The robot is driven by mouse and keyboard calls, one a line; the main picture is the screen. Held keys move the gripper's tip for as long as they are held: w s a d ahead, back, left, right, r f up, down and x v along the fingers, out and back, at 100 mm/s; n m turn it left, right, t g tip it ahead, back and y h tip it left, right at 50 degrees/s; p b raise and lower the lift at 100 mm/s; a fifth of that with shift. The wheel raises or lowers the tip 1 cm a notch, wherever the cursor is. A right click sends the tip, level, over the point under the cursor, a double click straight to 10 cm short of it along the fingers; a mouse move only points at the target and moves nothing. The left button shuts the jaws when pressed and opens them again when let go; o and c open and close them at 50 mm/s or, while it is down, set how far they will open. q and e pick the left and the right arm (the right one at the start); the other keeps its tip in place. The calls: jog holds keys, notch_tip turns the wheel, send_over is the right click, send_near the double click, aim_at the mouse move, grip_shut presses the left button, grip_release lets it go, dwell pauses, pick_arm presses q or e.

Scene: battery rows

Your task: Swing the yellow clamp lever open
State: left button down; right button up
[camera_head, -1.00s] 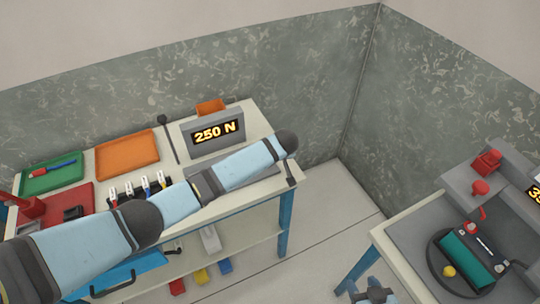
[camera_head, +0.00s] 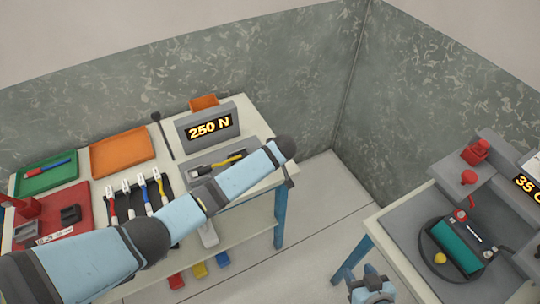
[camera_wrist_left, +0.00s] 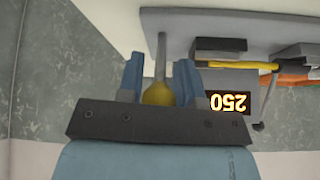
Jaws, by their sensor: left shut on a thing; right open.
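In the left wrist view a yellow ball knob (camera_wrist_left: 158,93) on a thin grey rod sits between the two blue fingers of my left gripper (camera_wrist_left: 158,80); I take this to be the yellow clamp lever. The gripper is shut on the knob. The rod runs up toward a grey surface. In the head view the left gripper is hidden, and I cannot make out this lever behind my arm. My right gripper (camera_head: 372,292) is at the bottom edge in the head view, open, low and left of the right table.
The 250 N display unit (camera_head: 208,128) stands on the left bench, with a yellow-and-black bar (camera_head: 226,162) before it. An orange tray (camera_head: 122,152), green tray (camera_head: 46,178) and upright tools are left of it.

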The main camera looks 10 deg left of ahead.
pick_arm(q)
jog(key=shift+s+f, duration=0.15)
jog(key=shift+f, duration=0.05)
jog(key=c, duration=0.8)
grip_release()
jog(key=shift+r, duration=0.1)
jog(key=v, duration=1.3)
jog(key=shift+s+d+r+b, duration=0.1)
jog(key=shift+r+b, duration=0.2)
jog(key=shift+r, duration=0.05)
